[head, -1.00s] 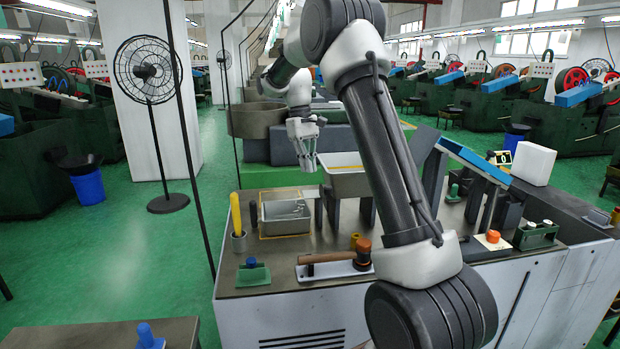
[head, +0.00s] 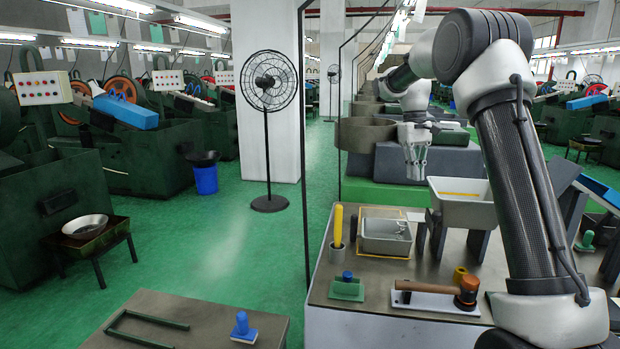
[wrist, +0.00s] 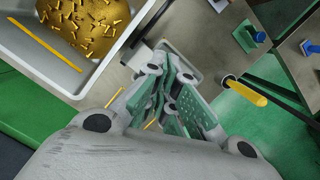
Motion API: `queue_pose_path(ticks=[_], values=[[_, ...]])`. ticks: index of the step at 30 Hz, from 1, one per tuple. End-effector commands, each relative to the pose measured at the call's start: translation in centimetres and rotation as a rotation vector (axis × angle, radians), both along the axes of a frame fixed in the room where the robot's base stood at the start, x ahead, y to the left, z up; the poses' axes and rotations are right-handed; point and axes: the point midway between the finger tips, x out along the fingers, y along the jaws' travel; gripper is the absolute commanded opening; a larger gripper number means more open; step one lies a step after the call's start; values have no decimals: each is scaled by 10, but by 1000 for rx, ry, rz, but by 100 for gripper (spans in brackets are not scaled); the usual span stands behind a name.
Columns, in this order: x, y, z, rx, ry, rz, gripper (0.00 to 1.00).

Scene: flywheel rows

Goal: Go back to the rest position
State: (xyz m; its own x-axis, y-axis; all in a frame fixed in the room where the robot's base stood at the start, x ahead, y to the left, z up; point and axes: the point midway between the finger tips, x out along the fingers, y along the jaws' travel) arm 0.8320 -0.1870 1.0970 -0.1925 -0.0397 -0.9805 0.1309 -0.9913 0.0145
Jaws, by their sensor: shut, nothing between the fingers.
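My gripper (head: 415,172) hangs in the air over the back of the bench, fingers pointing down, in the head view. It is shut and empty. In the wrist view its fingers (wrist: 172,100) are close together with nothing between them. Below it on the bench is a grey tray (head: 382,246) inside a yellow outline. A pale raised bin (head: 462,212) stands just right of the gripper. The wrist view shows many small brass-coloured pieces in that bin (wrist: 38,62). My gripper appears apart from both.
A yellow-handled tool (head: 338,222) stands in a cup. A blue-knobbed green block (head: 347,288) and a wooden mallet (head: 440,290) lie nearer. A low table (head: 130,345) is at front left. A fan (head: 268,130) stands beyond the open green floor (head: 230,250).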

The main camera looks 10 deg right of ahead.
Motion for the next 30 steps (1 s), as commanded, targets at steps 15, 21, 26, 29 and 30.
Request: queue_pose_path(ticks=[15, 21, 26, 29, 30], values=[[-168, 21, -8, 12, -151, -122, 0], [-264, 30, 3, 25, -281, -143, 0], [-329, 35, 1, 37, -386, -144, 0], [-357, 36, 2, 43, -442, -138, 0], [-364, 37, 3, 45, -466, -137, 0]])
